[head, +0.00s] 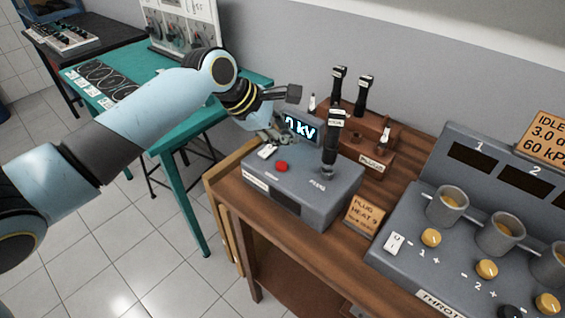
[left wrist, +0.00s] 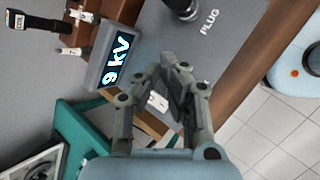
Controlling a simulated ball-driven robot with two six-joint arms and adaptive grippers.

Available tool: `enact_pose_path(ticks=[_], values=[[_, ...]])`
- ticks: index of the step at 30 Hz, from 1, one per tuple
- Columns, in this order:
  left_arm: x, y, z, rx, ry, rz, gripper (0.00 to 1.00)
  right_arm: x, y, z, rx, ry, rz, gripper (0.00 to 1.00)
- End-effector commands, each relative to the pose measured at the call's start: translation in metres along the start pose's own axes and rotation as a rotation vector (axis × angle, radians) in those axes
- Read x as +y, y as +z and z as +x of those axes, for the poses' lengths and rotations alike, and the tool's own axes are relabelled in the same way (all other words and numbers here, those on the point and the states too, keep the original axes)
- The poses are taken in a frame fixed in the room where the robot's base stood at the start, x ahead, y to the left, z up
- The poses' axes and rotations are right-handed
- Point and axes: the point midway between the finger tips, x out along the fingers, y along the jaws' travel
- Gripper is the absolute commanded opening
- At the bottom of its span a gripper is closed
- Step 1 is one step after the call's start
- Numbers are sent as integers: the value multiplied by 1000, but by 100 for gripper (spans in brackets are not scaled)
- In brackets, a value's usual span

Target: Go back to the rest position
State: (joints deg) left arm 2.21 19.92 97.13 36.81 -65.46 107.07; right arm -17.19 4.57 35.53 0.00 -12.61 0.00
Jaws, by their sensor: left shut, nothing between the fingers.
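My left gripper (head: 290,94) is at the end of the pale blue left arm, which reaches in from the left. It is above the back left of the grey plug tester box (head: 270,185), near its lit kV display (head: 301,128). In the left wrist view the two fingers (left wrist: 168,66) are close together with nothing between them. The display (left wrist: 117,58) stands to their left in that view. A dark plug (head: 329,155) stands upright in the tester, apart from my gripper. My right gripper is not in view.
A wooden plug rack (head: 372,157) with dark-handled plugs stands behind the tester. A grey throttle console (head: 410,240) with several cups is on the right. An orange sign (head: 365,215) stands between. A teal table (head: 180,140) is at left, with open tiled floor in front.

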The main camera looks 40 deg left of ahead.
Motion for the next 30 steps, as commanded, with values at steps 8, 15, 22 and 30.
enact_pose_path(ticks=[8,15,22,30], values=[[-1,0,0,1,-1,5,0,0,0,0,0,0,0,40],[-60,5,-15,57,-68,434,0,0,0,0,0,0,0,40],[-141,5,-69,137,-222,1192,0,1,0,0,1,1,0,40],[-184,1,-120,162,-374,1673,0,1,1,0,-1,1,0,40]])
